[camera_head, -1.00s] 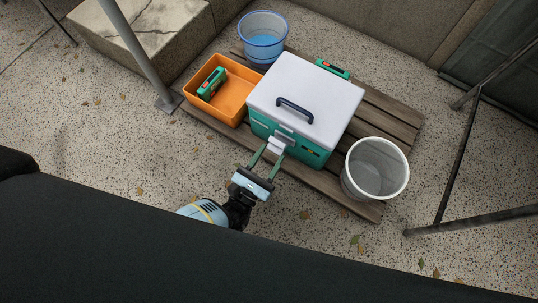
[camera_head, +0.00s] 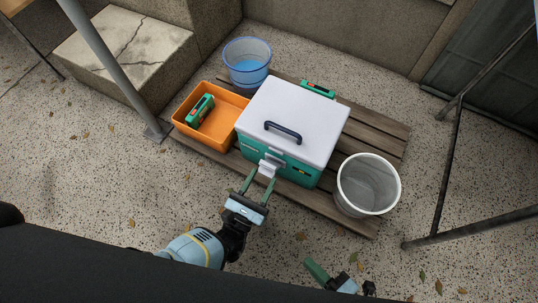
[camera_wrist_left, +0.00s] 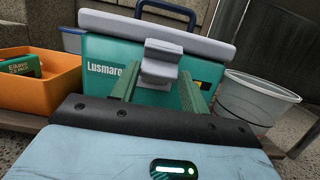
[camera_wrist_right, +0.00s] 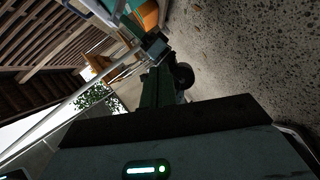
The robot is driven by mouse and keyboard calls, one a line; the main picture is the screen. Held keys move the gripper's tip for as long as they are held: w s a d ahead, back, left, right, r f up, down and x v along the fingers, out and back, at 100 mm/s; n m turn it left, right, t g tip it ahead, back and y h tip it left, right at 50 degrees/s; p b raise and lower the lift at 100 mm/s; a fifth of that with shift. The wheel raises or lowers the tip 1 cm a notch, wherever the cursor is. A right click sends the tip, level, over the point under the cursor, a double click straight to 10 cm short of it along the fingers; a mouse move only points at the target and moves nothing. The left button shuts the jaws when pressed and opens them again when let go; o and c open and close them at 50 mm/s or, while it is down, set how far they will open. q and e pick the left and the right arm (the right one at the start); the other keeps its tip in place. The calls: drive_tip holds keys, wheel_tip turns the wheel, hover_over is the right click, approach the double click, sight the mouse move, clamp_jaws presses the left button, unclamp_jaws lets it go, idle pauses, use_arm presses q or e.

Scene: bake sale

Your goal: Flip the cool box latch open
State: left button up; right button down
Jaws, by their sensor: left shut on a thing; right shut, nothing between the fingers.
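The cool box (camera_head: 297,168) has a green body and a white lid (camera_head: 300,105) with a dark handle, and its lid is down. Its pale grey latch (camera_head: 268,167) is on the front face; it also shows in the left wrist view (camera_wrist_left: 160,58), just under the lid rim. My left gripper (camera_head: 260,176) is at the latch, with one green finger on each side, shut on its lower part. How far the latch is tilted is hard to tell. My right gripper (camera_head: 313,268) is shut and empty, low in the head view, away from the box.
The box stands on a wooden pallet (camera_head: 345,218). An orange crate (camera_head: 224,104) with a green item (camera_head: 200,111) is on its left, a blue bucket (camera_head: 247,72) behind. A white bucket (camera_head: 368,185) is close on the right. A metal pole (camera_head: 112,65) stands left.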

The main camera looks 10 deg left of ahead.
drive_tip(key=w+a+r+n+g, duration=0.1)
drive_tip(key=w+a+n+g, duration=0.4)
drive_tip(key=n, duration=1)
drive_tip(key=w+a+r+n+g, duration=0.1)
drive_tip(key=a+r+n+g, duration=0.1)
drive_tip(key=a+n+g, duration=0.9)
wheel_tip(320, 180, up, 10)
drive_tip(key=n+t+h, duration=1.1)
drive_tip(key=n+h, duration=0.2)
drive_tip(key=n, duration=0.5)
hover_over(270, 167)
drive_tip(key=s+a, duration=0.1)
drive_tip(key=a, duration=0.1)
drive_tip(key=shift+s+x, duration=0.1)
drive_tip(key=shift+x, duration=2.4)
drive_tip(key=shift+s+x, duration=0.15)
drive_tip(key=shift+x, duration=2.3)
drive_tip(key=shift+a+f, duration=0.1)
drive_tip(key=shift+f, duration=0.05)
